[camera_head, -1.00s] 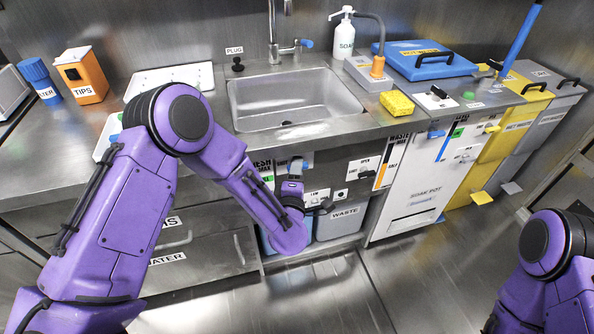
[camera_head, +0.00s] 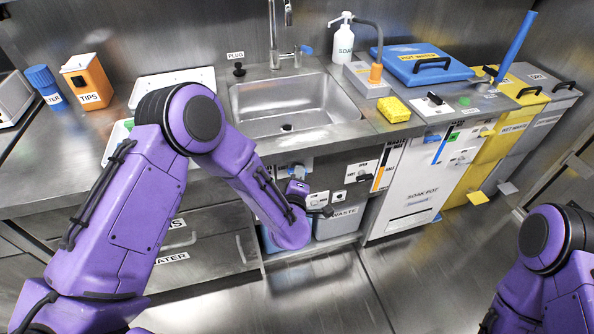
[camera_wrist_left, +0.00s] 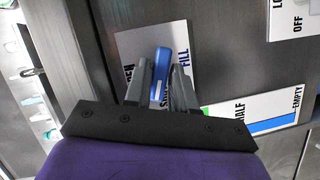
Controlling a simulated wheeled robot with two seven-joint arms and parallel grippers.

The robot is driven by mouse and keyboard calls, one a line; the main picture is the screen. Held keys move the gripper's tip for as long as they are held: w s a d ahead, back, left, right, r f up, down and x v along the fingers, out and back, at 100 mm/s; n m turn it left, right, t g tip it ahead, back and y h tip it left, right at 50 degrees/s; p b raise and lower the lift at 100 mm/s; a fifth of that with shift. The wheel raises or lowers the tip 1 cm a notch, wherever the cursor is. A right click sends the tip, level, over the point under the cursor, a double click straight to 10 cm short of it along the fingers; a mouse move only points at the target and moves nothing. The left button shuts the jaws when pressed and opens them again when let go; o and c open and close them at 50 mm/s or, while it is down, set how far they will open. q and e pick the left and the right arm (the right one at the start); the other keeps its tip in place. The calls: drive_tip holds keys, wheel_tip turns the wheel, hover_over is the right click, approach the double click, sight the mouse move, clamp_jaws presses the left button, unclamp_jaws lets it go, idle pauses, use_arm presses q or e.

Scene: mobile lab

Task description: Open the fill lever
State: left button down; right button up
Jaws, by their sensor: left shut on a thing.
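The fill lever (camera_wrist_left: 162,66) is a blue handle in front of a pale plate marked FILL, OPEN and what looks like SHUT in the left wrist view. My left gripper (camera_wrist_left: 161,78) has one grey finger on each side of the handle and is shut on it. In the head view my left gripper (camera_head: 297,186) is at the cabinet front below the sink, and the purple forearm partly covers that area. My right gripper is out of view; only part of the right arm shows at the lower right.
A WASTE bin (camera_head: 338,222) stands just right of my left wrist, under the counter. The sink (camera_head: 285,105) is above. The white SOAK POT cabinet (camera_head: 415,190) and yellow bin (camera_head: 480,168) stand to the right. The floor in front is clear.

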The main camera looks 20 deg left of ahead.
use_arm(q)
drive_tip(key=c, duration=1.1)
unclamp_jaws()
drive_tip(key=shift+s, duration=0.1)
drive_tip(key=v, duration=1)
drive_tip(key=shift+s+d, duration=0.1)
drive_tip(key=shift+s, duration=0.1)
